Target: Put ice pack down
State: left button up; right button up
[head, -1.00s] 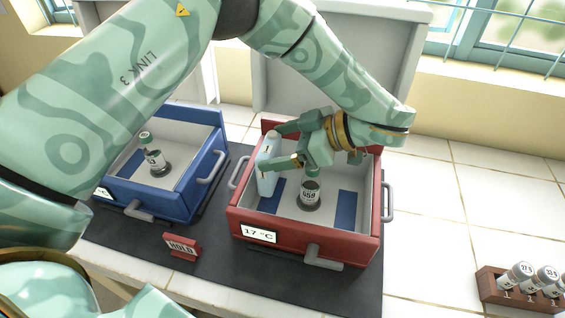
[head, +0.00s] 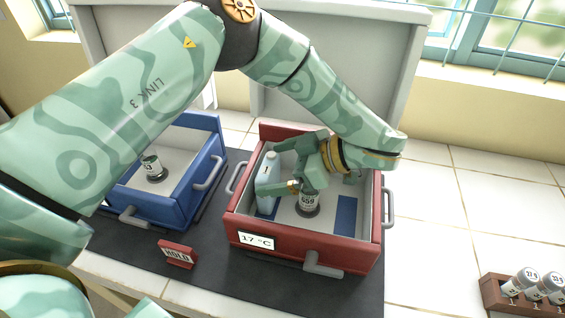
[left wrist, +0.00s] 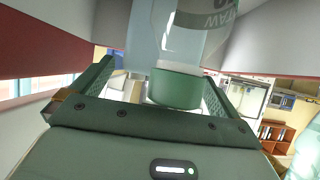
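The ice pack (head: 266,183) is a pale blue flat bottle, upright in the left part of the open red box (head: 300,247). In the left wrist view a pale translucent body and a green cap (left wrist: 175,88) show between the fingers (left wrist: 158,88). My right gripper is not in view.
A vial labelled 659 (head: 307,203) stands close by the gripper. A second blue pad (head: 346,212) lies bare at the right. A blue box (head: 165,212) with a vial (head: 152,165), a HOLD sign (head: 177,254) and a vial rack (head: 495,293) stand around.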

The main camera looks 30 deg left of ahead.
pick_arm(q)
jog(key=shift+r, duration=0.3)
jog(key=v, duration=1.2)
jog(key=shift+p, duration=0.4)
